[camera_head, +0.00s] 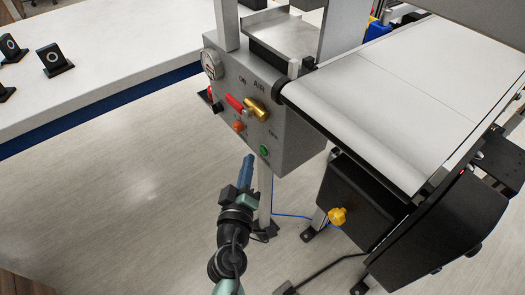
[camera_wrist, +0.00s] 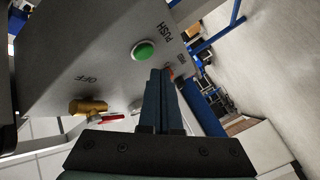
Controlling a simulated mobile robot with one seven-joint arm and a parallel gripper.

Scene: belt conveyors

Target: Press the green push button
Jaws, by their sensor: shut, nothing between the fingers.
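The green push button (camera_head: 264,150) is on the lower right of the grey control box (camera_head: 290,155) in the head view. In the wrist view the green button (camera_wrist: 144,50) shows near the top, just above and left of my fingertips. My gripper (camera_head: 249,160) is shut and empty, its fingers pointing up toward the box, left of and slightly below the button in the head view. The gripper (camera_wrist: 160,72) also shows in the wrist view. The fingertips look close to the button but apart from it; the exact gap is hard to tell.
The box also has a red-handled brass valve (camera_head: 255,109), an orange button (camera_head: 238,127) and a gauge (camera_head: 211,64). A white conveyor belt (camera_head: 390,90) is at right, above a black housing with a yellow knob (camera_head: 337,216). A white table (camera_head: 110,50) is at left. Open floor lies between.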

